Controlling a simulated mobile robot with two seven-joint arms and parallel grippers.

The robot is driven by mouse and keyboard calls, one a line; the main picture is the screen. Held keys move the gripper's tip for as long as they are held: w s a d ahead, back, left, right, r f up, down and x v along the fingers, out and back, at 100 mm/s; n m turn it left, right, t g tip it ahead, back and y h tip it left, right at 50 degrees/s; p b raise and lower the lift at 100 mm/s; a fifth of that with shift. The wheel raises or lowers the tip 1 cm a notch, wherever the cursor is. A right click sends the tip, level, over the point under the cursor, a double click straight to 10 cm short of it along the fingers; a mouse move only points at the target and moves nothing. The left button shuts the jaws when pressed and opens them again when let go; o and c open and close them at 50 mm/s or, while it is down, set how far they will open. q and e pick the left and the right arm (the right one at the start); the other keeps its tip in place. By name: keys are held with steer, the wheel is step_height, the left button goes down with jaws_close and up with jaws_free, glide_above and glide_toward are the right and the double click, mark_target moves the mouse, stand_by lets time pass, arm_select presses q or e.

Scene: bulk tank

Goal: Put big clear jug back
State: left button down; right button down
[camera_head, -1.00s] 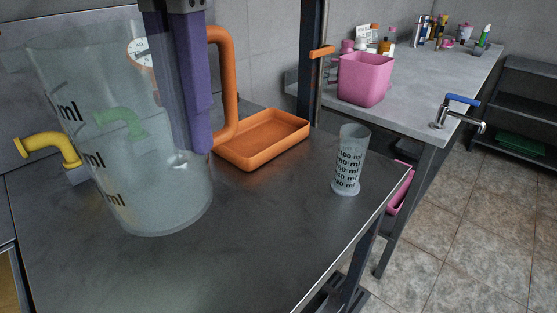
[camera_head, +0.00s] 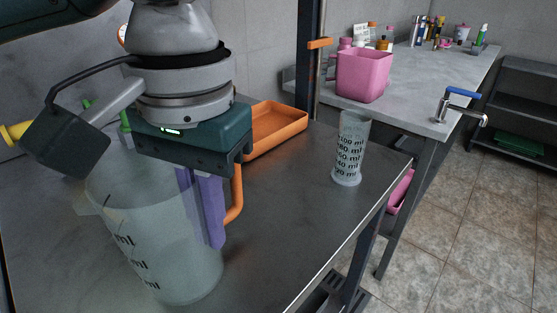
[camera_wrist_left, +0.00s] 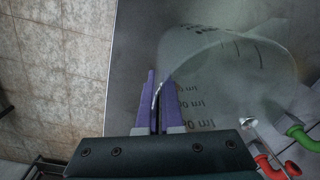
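The big clear jug (camera_head: 160,245), a tall translucent vessel with dark ml marks, is upright or nearly so at the lower left of the head view, over the steel table. I cannot tell if its base touches the table. My left gripper (camera_head: 213,245) has purple fingers pointing down at the jug's right side. In the left wrist view, its fingers (camera_wrist_left: 160,78) are close together with the wall of the jug (camera_wrist_left: 225,75) between them. The gripper body hides part of the jug's rim. My right gripper is out of view.
A small clear measuring cylinder (camera_head: 350,150) stands near the steel table's right edge. An orange tray (camera_head: 280,128) lies behind the jug. Yellow (camera_head: 14,133) and green (camera_wrist_left: 302,136) pipe fittings are close to the jug. A pink jug (camera_head: 363,76) stands on the far counter.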

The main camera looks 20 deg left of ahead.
arm_select(q)
steer(key=shift+f, duration=0.1)
steer(key=c, duration=1.1)
jaws_free()
